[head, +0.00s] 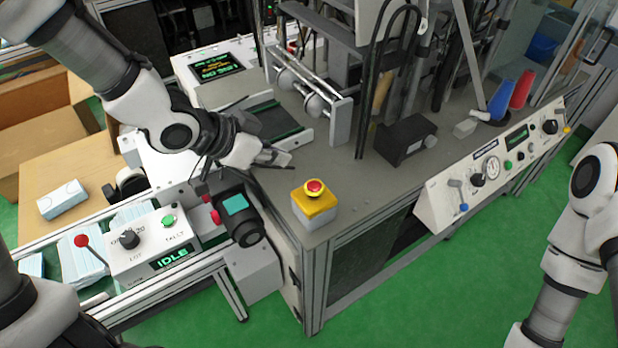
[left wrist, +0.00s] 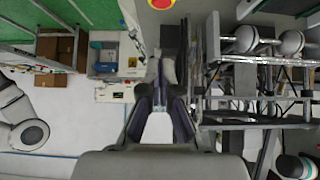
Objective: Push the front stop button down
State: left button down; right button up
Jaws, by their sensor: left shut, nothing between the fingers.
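The front stop button (head: 315,187) is a red mushroom cap on a yellow box (head: 314,206) at the near corner of the grey machine table (head: 375,190). Its red and yellow top also shows at the top edge of the left wrist view (left wrist: 160,3), partly cut off. My left gripper (head: 288,160) is shut and empty, up and to the left of the button in the head view, apart from it. The gripper fingers also show in the left wrist view (left wrist: 158,75). My right gripper is out of view; only part of my right arm shows at the right edge.
A control box (head: 150,243) with a display reading IDLE stands at the lower left. A black block (head: 405,140) sits on the table right of the button. A sloped panel (head: 495,160) with knobs runs along the right edge. Bare table surrounds the button's right side.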

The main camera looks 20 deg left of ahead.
pick_arm(q)
jog(key=p, duration=0.1)
send_over(322, 183)
jog(key=s+a, duration=0.2)
jog(key=s, duration=0.1)
jog(key=f, duration=0.7)
jog(key=shift+w, duration=0.2)
notch_tip(322, 183, down, 4)
jog(key=shift+r, duration=0.25)
jog(key=shift+a+f, duration=0.1)
jog(key=shift+f, duration=0.15)
